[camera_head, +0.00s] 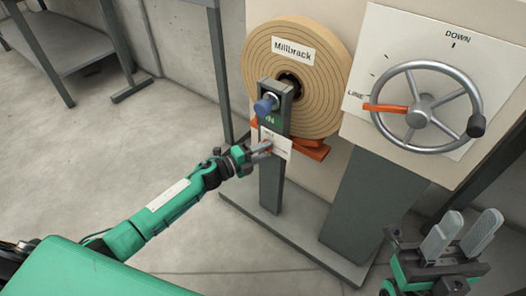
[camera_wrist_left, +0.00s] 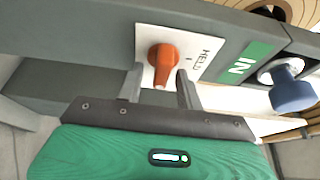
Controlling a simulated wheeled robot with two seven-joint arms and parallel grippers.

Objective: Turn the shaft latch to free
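The shaft latch is an orange knob (camera_wrist_left: 163,62) on a white plate (camera_wrist_left: 206,50) marked HELD, on a grey post. My left gripper (camera_wrist_left: 160,88) is open, with one finger on each side of the knob's lower part. I see gaps, but cannot tell whether either finger touches. In the head view, my left gripper (camera_head: 262,149) is at the white plate (camera_head: 276,143) and mostly hides the knob. My right gripper (camera_head: 462,236) is open and empty at the lower right, away from the latch.
Above the latch are a green IN label (camera_wrist_left: 242,63) and a blue knob (camera_wrist_left: 293,93). A paper roll (camera_head: 328,85) marked Millbrack sits behind the post. A handwheel (camera_head: 469,93) with an orange pointer (camera_head: 384,108) is at right.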

